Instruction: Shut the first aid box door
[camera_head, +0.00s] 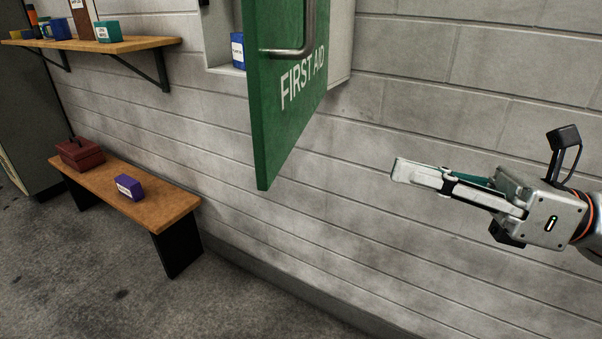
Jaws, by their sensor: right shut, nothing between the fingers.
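The first aid box (342,45) is a pale cabinet on the block wall at the top of the head view. Its green door (285,95), lettered FIRST AID, stands open and juts out from the wall. A metal bar handle (308,30) is on the door's lettered face; its top is cut off by the picture edge. My right gripper (397,170) is shut and empty, to the right of the door and below its handle, apart from it. A blue box (238,50) shows inside the cabinet, left of the door. My left gripper is not in view.
A wooden bench (165,207) at lower left bears a dark red toolbox (80,153) and a purple box (129,187). A wall shelf (125,45) at upper left holds a green box (108,32), a blue mug (57,29) and other items. Floor before the wall is clear.

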